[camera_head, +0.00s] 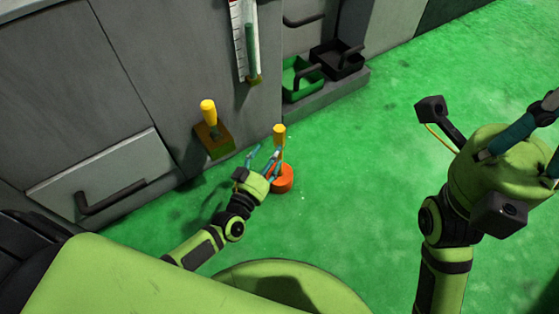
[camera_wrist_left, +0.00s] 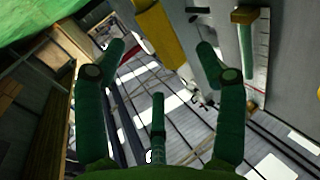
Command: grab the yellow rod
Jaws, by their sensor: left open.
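A yellow rod (camera_head: 278,137) stands upright above a round orange base (camera_head: 282,181) on the green floor. My left gripper (camera_head: 264,158) is open beside it, with its teal fingers at the rod's left side; contact cannot be told. A yellow shape (camera_wrist_left: 160,33) shows beyond the spread fingers of the left gripper (camera_wrist_left: 160,62) in the left wrist view. A second yellow piece, a handle (camera_head: 208,112), stands on a block against the grey machine. My right gripper (camera_head: 522,138) is at the right, away from the rod; its opening cannot be told.
The grey machine wall (camera_head: 140,60) rises behind the rod. A white scale (camera_head: 238,40) hangs on it. Green (camera_head: 300,80) and black (camera_head: 336,62) trays sit on a ledge to the right. The green floor (camera_head: 370,150) between the arms is clear.

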